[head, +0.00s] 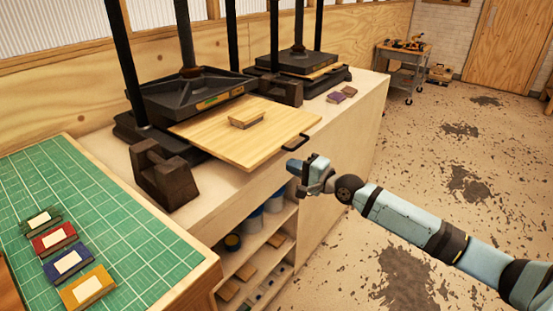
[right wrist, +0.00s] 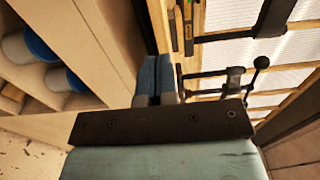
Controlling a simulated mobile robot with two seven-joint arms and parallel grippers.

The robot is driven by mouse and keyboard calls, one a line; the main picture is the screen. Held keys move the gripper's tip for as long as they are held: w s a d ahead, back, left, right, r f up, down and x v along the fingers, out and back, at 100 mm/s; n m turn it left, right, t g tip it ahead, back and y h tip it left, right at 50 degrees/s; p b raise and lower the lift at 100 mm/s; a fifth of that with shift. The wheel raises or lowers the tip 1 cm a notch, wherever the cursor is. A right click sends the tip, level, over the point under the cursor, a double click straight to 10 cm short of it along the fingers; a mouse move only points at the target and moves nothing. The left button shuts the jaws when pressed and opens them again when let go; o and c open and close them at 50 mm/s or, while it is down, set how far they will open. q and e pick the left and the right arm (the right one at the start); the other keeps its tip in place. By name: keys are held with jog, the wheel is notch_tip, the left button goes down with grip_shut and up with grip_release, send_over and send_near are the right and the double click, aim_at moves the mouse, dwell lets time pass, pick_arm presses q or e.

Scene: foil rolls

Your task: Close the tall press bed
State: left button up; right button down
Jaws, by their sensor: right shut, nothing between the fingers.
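The nearer black press (head: 190,92) stands on the bench with its wooden bed (head: 225,143) slid well out toward the front. A small wood block (head: 247,118) lies on the bed. A black bar handle (head: 297,142) sits at the bed's front edge. My right gripper (head: 297,167) is shut and empty, just in front of and below the handle; I see no contact. In the right wrist view its blue fingers (right wrist: 157,78) are together. The left gripper is not in view.
A second press (head: 298,62) stands farther back, with small purple and brown pieces (head: 341,94) beside it. A green cutting mat (head: 120,240) with several small books lies at left. Shelves hold blue-lidded tubs (head: 273,203).

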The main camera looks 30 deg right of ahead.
aim_at(270, 156)
jog(key=shift+x, duration=3.1)
